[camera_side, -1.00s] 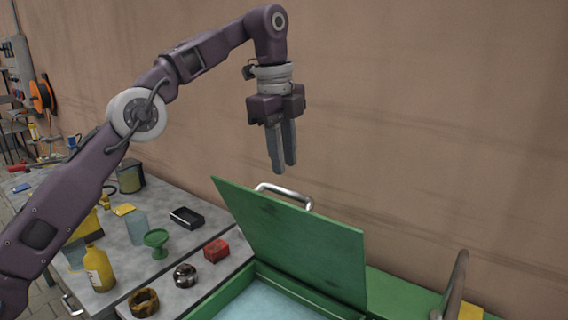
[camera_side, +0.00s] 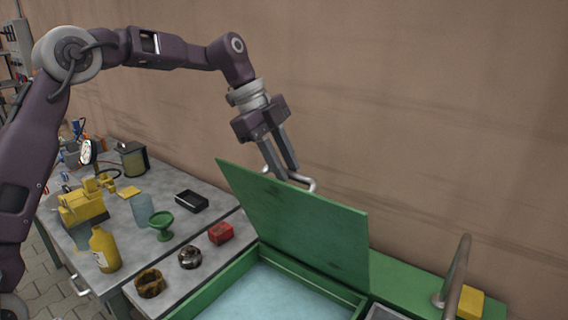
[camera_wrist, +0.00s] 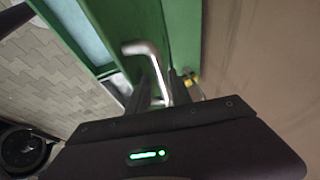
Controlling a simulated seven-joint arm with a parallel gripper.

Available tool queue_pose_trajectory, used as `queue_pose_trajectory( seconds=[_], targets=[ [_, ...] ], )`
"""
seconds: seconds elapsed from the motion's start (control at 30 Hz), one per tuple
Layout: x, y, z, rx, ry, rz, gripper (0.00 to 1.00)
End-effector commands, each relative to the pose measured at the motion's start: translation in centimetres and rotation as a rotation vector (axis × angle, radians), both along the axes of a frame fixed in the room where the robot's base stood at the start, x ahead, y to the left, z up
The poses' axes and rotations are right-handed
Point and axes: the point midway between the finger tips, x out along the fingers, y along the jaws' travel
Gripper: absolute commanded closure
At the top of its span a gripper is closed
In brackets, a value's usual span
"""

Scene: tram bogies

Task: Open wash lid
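The green wash lid (camera_side: 300,225) stands raised and steeply tilted above the green-rimmed wash basin (camera_side: 262,290), which shows pale blue inside. A bent metal handle (camera_side: 311,184) is on the lid's back side near its top edge. It also shows in the wrist view (camera_wrist: 150,58). My gripper (camera_side: 283,173) points down at the handle from above, with a gap between its fingers. In the wrist view, the handle runs in between the fingers (camera_wrist: 166,90). The lid's top edge hides the fingertips in part, so contact with the handle is not clear.
A bent pipe (camera_side: 457,275) and a yellow block (camera_side: 470,303) stand right of the basin. The wall is close behind the lid.

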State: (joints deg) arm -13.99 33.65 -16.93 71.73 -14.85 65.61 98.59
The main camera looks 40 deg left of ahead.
Motion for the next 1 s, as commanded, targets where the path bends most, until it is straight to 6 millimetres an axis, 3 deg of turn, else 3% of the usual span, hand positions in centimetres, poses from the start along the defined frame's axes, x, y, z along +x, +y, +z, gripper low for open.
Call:
queue_pose_trajectory(
  seconds=[0.07, 0.2, 1.0],
  targets=[
    [0.0, 0.0, 0.01, 0.0, 0.0, 0.0, 0.75],
    [0.0, 0.01, 0.03, 0.0, 0.0, 0.0, 1.0],
    [0.02, 0.03, 0.09, 0.0, -0.001, 0.0, 1.0]
  ],
)
